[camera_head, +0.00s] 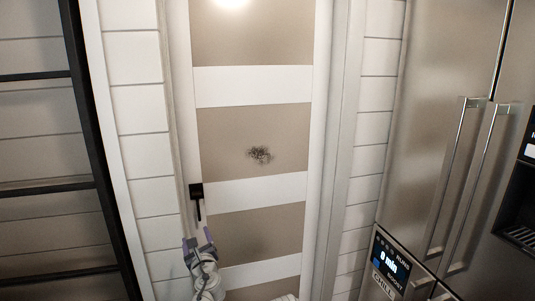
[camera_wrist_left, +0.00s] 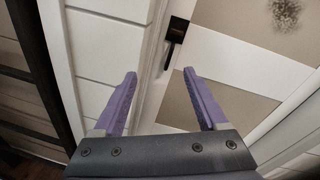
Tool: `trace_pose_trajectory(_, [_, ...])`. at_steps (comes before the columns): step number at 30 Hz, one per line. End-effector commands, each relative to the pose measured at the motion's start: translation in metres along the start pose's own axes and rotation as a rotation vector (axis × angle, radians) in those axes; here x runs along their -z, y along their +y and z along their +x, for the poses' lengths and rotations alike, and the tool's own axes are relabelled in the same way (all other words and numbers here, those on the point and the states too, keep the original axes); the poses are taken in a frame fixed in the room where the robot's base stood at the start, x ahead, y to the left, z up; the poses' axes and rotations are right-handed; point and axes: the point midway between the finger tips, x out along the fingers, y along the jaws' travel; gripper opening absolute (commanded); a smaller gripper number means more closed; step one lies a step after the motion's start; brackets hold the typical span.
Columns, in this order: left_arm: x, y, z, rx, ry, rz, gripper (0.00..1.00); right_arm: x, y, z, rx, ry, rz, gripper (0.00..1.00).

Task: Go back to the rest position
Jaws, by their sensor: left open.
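My left gripper (camera_head: 198,240) is in front of the door's lower left part in the head view, just below the black door handle (camera_head: 197,200). In the left wrist view its two purple fingers (camera_wrist_left: 160,95) are wide apart, with nothing between them. The black handle (camera_wrist_left: 174,38) hangs beyond the fingertips there, and the fingers look apart from it. The door (camera_head: 252,140) has beige panels, white cross rails and a dark smudge (camera_head: 260,155). It looks closed. My right gripper is not in view.
A steel fridge (camera_head: 425,130) with two long vertical handles stands at the right. A small display panel (camera_head: 388,262) shows low in front of it. A black ladder-like frame (camera_head: 85,130) stands at the left by the white plank wall (camera_head: 140,110).

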Motion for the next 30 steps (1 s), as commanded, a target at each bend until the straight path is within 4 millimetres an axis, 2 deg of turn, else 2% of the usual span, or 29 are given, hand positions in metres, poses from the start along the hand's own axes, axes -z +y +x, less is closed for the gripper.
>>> trace_pose_trajectory(5, [0.015, 0.013, -0.012, -0.111, 0.051, -0.263, 0.75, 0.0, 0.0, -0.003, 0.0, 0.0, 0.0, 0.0])
trace_pose_trajectory(11, [0.055, 0.035, -0.042, -0.339, 0.135, -0.679, 0.75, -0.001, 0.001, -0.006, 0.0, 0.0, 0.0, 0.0])
trace_pose_trajectory(14, [0.089, 0.044, -0.072, -0.533, 0.191, -0.948, 0.75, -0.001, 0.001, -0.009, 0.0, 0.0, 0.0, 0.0])
trace_pose_trajectory(17, [0.134, 0.048, -0.122, -0.815, 0.246, -1.229, 0.75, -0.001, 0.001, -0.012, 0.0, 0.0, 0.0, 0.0])
trace_pose_trajectory(18, [0.15, 0.048, -0.144, -0.935, 0.257, -1.317, 0.75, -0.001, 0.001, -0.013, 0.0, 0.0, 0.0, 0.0])
trace_pose_trajectory(21, [0.18, 0.044, -0.197, -1.207, 0.268, -1.463, 0.75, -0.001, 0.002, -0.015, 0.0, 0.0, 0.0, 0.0])
trace_pose_trajectory(25, [0.2, 0.036, -0.251, -1.478, 0.252, -1.542, 0.75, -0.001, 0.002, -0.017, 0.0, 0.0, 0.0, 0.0])
trace_pose_trajectory(27, [0.205, 0.032, -0.27, -1.575, 0.241, -1.555, 0.75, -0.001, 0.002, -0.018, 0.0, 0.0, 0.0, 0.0])
trace_pose_trajectory(30, [0.208, 0.029, -0.287, -1.657, 0.226, -1.56, 0.75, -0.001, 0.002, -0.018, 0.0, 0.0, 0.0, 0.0])
